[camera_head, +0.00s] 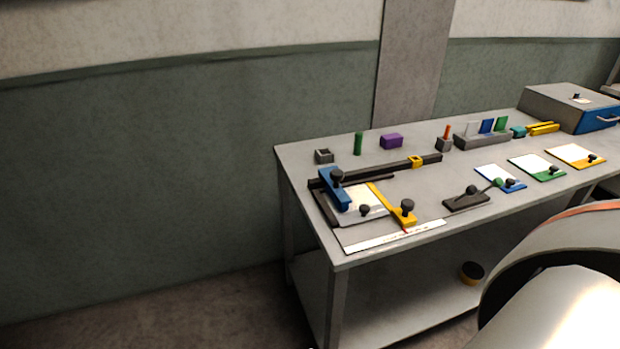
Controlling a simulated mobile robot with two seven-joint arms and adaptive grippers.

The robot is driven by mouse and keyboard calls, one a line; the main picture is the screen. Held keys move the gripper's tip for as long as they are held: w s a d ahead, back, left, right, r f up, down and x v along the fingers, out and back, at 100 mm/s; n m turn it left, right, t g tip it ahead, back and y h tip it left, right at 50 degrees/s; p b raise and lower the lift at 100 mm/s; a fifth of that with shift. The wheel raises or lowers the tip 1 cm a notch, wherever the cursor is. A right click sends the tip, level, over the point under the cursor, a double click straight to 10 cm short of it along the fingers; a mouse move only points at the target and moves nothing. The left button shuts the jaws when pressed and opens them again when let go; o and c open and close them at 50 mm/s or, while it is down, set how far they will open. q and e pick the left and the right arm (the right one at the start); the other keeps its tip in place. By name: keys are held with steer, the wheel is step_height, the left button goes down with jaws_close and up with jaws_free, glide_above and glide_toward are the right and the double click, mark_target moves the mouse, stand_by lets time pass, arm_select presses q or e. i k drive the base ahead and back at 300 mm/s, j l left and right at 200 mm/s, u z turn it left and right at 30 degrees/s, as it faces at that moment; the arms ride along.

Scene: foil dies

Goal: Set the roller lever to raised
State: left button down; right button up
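What looks like the roller lever (484,190) sits near the front edge of the grey workbench (300,160), right of the middle. It is a thin dark rod with a green knob (497,182) on a dark base (466,203). The rod leans to the right at a shallow angle, its knob end a little higher in the picture. The knob overlaps the blue-edged plate (490,172) behind it; I cannot tell whether they touch. No label for raised or lowered is readable. Neither of my grippers is in view.
Left of the lever is a fixture with a blue arm (334,188), a yellow arm (393,204) and a dark rail (390,168). Green-edged (537,166) and yellow-edged (576,156) plates lie to the right. A blue-fronted grey box (562,104) stands at the far right.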

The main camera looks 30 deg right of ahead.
mark_target(497, 182)
steer(key=z, duration=2.2)
